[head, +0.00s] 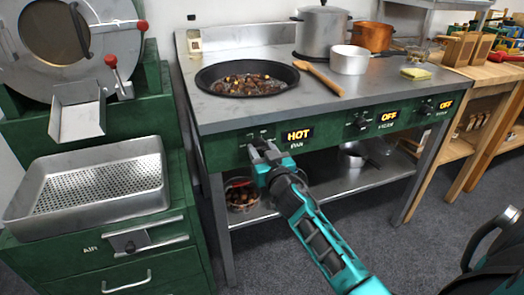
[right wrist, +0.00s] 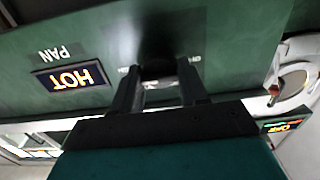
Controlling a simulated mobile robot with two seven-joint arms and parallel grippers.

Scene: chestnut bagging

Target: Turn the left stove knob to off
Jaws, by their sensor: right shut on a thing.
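The left stove knob (right wrist: 158,70) is dark and sits on the green front panel (head: 228,157) of the stove, beside a lit display (head: 297,135) that reads HOT over the label PAN. My right gripper (head: 264,154) is at this knob, with its two fingers on either side of it and shut on it. In the right wrist view the same display (right wrist: 70,76) appears upside down. The gripper hides most of the knob in the head view, so its pointer is not clear. My left gripper is not in view.
Two more displays, the middle one (head: 389,117) and the right one (head: 445,104), read OFF. A pan of chestnuts (head: 247,78), a wooden spoon (head: 318,77) and pots stand on the stovetop. A basket (head: 241,195) stands on the lower shelf; a perforated tray (head: 95,187) is at left.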

